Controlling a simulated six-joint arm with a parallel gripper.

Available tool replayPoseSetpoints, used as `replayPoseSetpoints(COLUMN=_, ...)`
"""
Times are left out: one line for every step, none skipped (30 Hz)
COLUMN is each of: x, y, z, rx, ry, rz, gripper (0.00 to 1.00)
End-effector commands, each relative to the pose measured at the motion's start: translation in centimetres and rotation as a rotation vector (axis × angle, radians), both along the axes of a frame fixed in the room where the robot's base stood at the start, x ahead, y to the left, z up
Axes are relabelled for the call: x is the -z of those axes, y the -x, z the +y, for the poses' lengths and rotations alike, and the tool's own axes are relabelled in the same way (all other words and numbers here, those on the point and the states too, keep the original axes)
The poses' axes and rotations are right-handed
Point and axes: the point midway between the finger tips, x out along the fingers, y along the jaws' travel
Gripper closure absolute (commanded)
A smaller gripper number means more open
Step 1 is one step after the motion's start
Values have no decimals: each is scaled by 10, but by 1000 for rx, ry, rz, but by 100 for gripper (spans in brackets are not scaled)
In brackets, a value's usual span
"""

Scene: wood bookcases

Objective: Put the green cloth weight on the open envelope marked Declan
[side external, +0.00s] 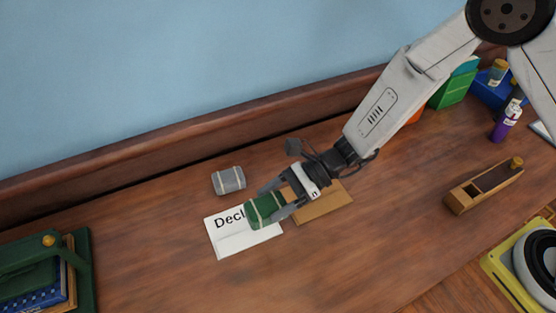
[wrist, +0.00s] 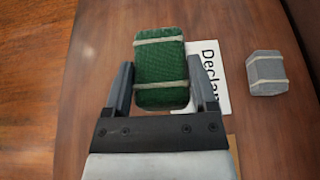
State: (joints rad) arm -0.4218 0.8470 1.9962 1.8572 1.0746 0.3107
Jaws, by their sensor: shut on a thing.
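The green cloth weight (side external: 264,210) has pale bands around it and is held between the fingers of my gripper (side external: 274,203). In the wrist view, the green weight (wrist: 160,72) sits between both fingers of my gripper (wrist: 162,90). The white envelope marked Declan (side external: 243,240) lies on the desk, below and partly behind the weight; the end of its name is covered in the side view. In the wrist view, the envelope (wrist: 212,75) shows beside the weight's right edge. I cannot tell whether the weight touches the envelope.
A grey banded weight (side external: 229,180) lies behind the envelope. A brown envelope (side external: 322,204) lies under my wrist. A wooden plane (side external: 484,187), a purple bottle (side external: 505,123) and a yellow-based object (side external: 525,262) stand at right. A green rack with books (side external: 82,262) is at left.

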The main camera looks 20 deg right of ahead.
Motion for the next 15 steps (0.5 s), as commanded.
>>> replayPoseSetpoints(x=2, y=-6, z=4, rx=-1, ry=-3, rz=-2, gripper=100)
replayPoseSetpoints(x=4, y=-9, z=6, rx=-1, ry=-2, rz=-2, gripper=100)
replayPoseSetpoints(x=6, y=-13, z=9, rx=-1, ry=-2, rz=-2, gripper=100)
replayPoseSetpoints(x=8, y=-16, z=11, rx=0, ry=-2, rz=-2, gripper=100)
replayPoseSetpoints(x=10, y=-19, z=13, rx=0, ry=-2, rz=-2, gripper=100)
replayPoseSetpoints(x=14, y=-22, z=15, rx=0, ry=-2, rz=0, gripper=100)
replayPoseSetpoints(x=17, y=-24, z=17, rx=0, ry=-2, rz=1, gripper=100)
replayPoseSetpoints(x=21, y=-26, z=18, rx=0, ry=-2, rz=1, gripper=100)
replayPoseSetpoints(x=25, y=-29, z=20, rx=0, ry=-2, rz=0, gripper=100)
replayPoseSetpoints(x=28, y=-31, z=22, rx=0, ry=-2, rz=0, gripper=100)
replayPoseSetpoints(x=31, y=-33, z=23, rx=0, ry=-2, rz=0, gripper=100)
replayPoseSetpoints(x=35, y=-36, z=25, rx=0, ry=-2, rz=-1, gripper=100)
replayPoseSetpoints(x=38, y=-38, z=27, rx=0, ry=-2, rz=0, gripper=100)
replayPoseSetpoints(x=41, y=-40, z=28, rx=0, ry=-3, rz=-1, gripper=100)
replayPoseSetpoints(x=45, y=-43, z=30, rx=0, ry=-2, rz=0, gripper=100)
